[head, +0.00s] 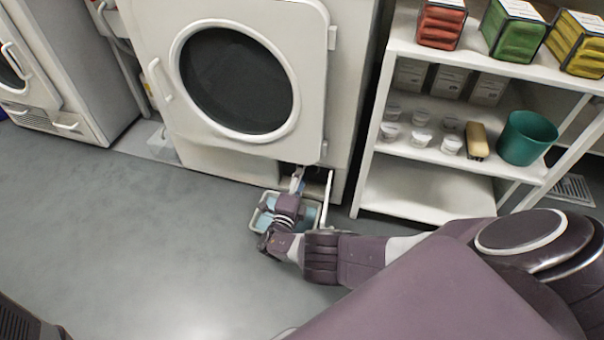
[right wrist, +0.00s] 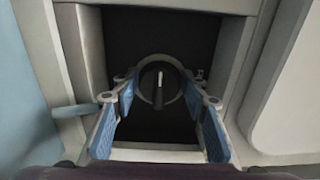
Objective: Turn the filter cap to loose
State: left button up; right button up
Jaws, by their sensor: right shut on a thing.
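The filter cap (right wrist: 160,98) is a dark round cap with a pale ring and a raised grip bar with a white mark, which stands about upright in the right wrist view. It sits in a dark recess low on the front of the white washing machine (head: 150,50). My right gripper (right wrist: 160,84) is shut on the cap, with one blue-padded finger on each side. In the head view my right gripper (head: 298,178) reaches into the recess and hides the cap. My left gripper is not in view.
A pale tray (head: 254,222) with light blue inside stands on the floor under my right wrist. An open flap (head: 327,203) stands right of the recess. A white shelf (head: 410,190) with cups, a green bucket (head: 527,138) and boxes is at right. Floor at left is clear.

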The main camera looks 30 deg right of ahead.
jog(key=o, duration=1.2)
jog(key=shift+s+a+f, duration=0.15)
jog(key=shift+s+a, duration=0.3)
jog(key=shift+a, duration=0.1)
jog(key=v, duration=1)
jog(key=shift+s+a, duration=0.15)
jog(key=shift+s, duration=0.1)
